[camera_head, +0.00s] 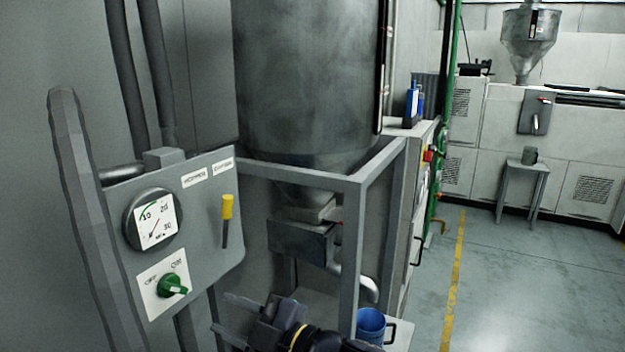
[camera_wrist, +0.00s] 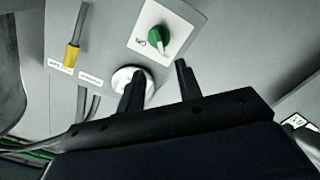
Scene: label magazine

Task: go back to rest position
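My gripper (camera_head: 220,312) is low in the head view, just right of and below a grey control panel (camera_head: 205,235). In the wrist view my gripper (camera_wrist: 160,68) has its two black fingers apart with nothing between them. The panel carries a round gauge (camera_head: 153,220), a green rotary knob (camera_head: 171,286) and a yellow-tipped lever (camera_head: 226,212). The wrist view shows the panel upside down, with the knob (camera_wrist: 166,42) beyond the fingertips. The gauge (camera_wrist: 122,77) is partly hidden behind a finger, and the lever (camera_wrist: 71,50) is at the left. No contact with the panel is visible.
A large metal hopper (camera_head: 308,85) stands in a grey frame (camera_head: 362,185) behind the panel. A blue cup (camera_head: 371,325) is right of my arm. The floor (camera_head: 530,280) at the right is open.

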